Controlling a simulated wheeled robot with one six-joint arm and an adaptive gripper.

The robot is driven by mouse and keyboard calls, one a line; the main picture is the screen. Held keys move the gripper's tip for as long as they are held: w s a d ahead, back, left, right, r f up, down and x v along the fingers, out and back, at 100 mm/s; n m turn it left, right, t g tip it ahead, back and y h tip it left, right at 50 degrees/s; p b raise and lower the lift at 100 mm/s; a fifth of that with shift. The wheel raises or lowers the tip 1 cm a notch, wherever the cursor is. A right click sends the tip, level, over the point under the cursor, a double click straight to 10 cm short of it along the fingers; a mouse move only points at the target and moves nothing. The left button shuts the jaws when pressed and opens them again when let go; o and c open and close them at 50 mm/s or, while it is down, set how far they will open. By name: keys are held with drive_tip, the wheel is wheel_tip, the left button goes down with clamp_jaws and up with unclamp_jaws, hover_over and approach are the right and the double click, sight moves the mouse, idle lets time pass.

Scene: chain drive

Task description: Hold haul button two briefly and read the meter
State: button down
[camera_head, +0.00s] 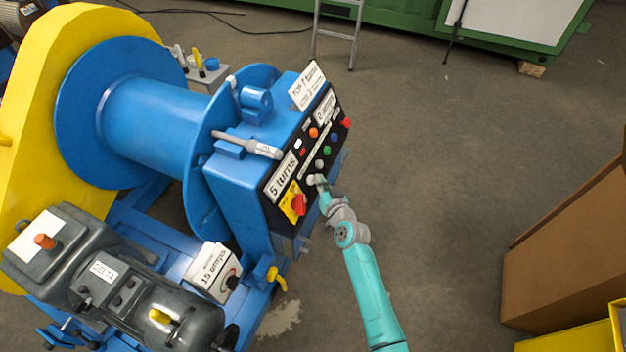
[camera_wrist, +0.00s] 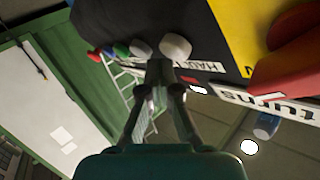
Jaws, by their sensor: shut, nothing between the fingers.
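The black control panel (camera_head: 322,140) is on the blue housing and carries a row of coloured buttons. My gripper (camera_head: 321,184) is at its lower right, by the lowest white button (camera_head: 311,180). In the wrist view my gripper (camera_wrist: 160,68) is shut and empty. Its tip is just beside the near white button (camera_wrist: 176,46), with a second white button (camera_wrist: 141,47) to the left. I cannot tell whether the tip touches either button, or which is number two. A meter box (camera_head: 213,271) marked "15 amps" stands below the housing, its dial small and tilted.
A red rotary switch (camera_head: 299,204) on a yellow plate is close to my gripper. A "5 turns" label (camera_head: 283,176) is above it. A grey-handled lever (camera_head: 250,145) projects at the housing top. A cardboard box (camera_head: 570,250) stands at right; the floor between is clear.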

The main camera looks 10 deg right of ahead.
drive_tip(key=shift+w+a+f, duration=0.25)
drive_tip(key=shift+a, duration=0.1)
idle(0.8)
idle(3.4)
drive_tip(key=shift+s+d+r, duration=0.4)
drive_tip(key=shift+s+d, duration=0.1)
drive_tip(key=shift+d, duration=0.15)
drive_tip(key=shift+d, duration=0.1)
drive_tip(key=shift+s+d+r, duration=0.55)
drive_tip(key=shift+s+d, duration=0.15)
drive_tip(key=shift+d, duration=0.2)
drive_tip(key=shift+s+d+r, duration=0.55)
drive_tip(key=shift+s+d, duration=0.1)
drive_tip(key=shift+d, duration=0.2)
